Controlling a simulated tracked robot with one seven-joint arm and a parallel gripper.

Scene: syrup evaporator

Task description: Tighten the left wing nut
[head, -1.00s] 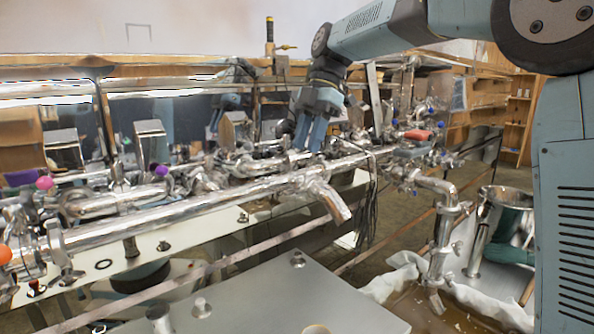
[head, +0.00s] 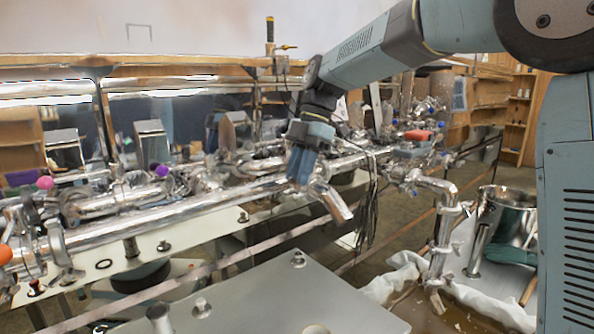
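A long shiny steel pipe (head: 165,219) runs across the evaporator, with clamps along it. A clamp with hanging metal hardware (head: 62,250) sits around its left end; a wing nut there is too small to make out surely. My gripper (head: 300,182) points down at the pipe's right part, beside the short angled outlet (head: 332,201). Its blue fingers overlap the pipe and hide the fitting behind them. I cannot tell whether they touch it, nor whether there is a gap between them. No wing nut is clearly visible at the fingers.
A flat grey metal cover (head: 265,295) with small knobs lies in front. A bent steel drain pipe (head: 441,225) and a steel bucket (head: 500,232) stand at the right. Dark cables (head: 368,205) hang just right of my gripper. Valves and pipes crowd the area behind.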

